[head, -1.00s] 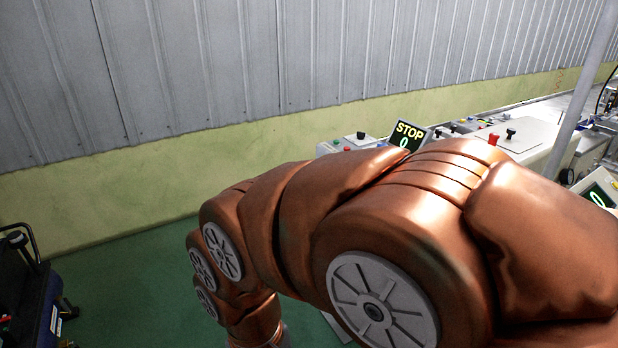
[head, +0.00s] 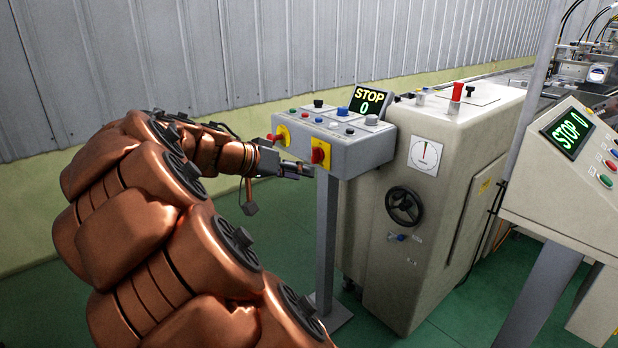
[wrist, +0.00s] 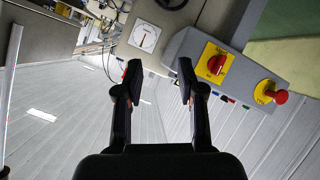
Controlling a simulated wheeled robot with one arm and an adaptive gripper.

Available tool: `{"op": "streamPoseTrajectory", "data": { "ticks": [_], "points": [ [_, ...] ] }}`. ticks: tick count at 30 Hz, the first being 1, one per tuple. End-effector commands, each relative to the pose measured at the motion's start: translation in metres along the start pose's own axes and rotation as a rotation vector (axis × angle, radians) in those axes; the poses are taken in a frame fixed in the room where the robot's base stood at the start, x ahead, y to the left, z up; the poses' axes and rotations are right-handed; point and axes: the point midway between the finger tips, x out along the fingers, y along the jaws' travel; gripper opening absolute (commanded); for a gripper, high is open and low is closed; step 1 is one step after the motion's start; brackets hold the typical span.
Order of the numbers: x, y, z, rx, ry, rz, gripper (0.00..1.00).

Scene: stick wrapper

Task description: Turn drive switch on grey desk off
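The grey desk (head: 352,150) is a control box on a post. Its front carries a red rotary switch on a yellow plate (head: 320,152) and, left of it, a red knob on yellow (head: 280,135). In the wrist view, the rotary switch (wrist: 215,63) and the red mushroom knob (wrist: 272,94) show on the grey desk (wrist: 185,45). No label is readable to tell which is the drive switch. My gripper (head: 302,171) is in front of the desk, just below and left of the rotary switch. In the wrist view, my gripper (wrist: 160,72) has its fingers apart with nothing between them.
A beige machine with a handwheel (head: 403,205) stands to the right. Another console (head: 565,190) is at the far right.

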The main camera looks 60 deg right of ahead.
Motion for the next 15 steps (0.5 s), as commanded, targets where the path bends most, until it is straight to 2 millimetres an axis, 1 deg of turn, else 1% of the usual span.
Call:
{"op": "streamPoseTrajectory", "data": {
  "ticks": [1,3,5,6,9,12,15],
  "points": [
    [0.02,-0.02,-0.001,0.055,0.057,0.033,0.39],
    [0.034,-0.039,-0.015,0.137,0.141,0.062,0.39],
    [0.047,-0.057,-0.025,0.199,0.21,0.077,0.39],
    [0.054,-0.069,-0.031,0.238,0.254,0.081,0.39],
    [0.068,-0.098,-0.041,0.32,0.35,0.075,0.39],
    [0.077,-0.122,-0.048,0.384,0.422,0.054,0.39],
    [0.084,-0.138,-0.051,0.423,0.463,0.038,0.39]
  ]
}}
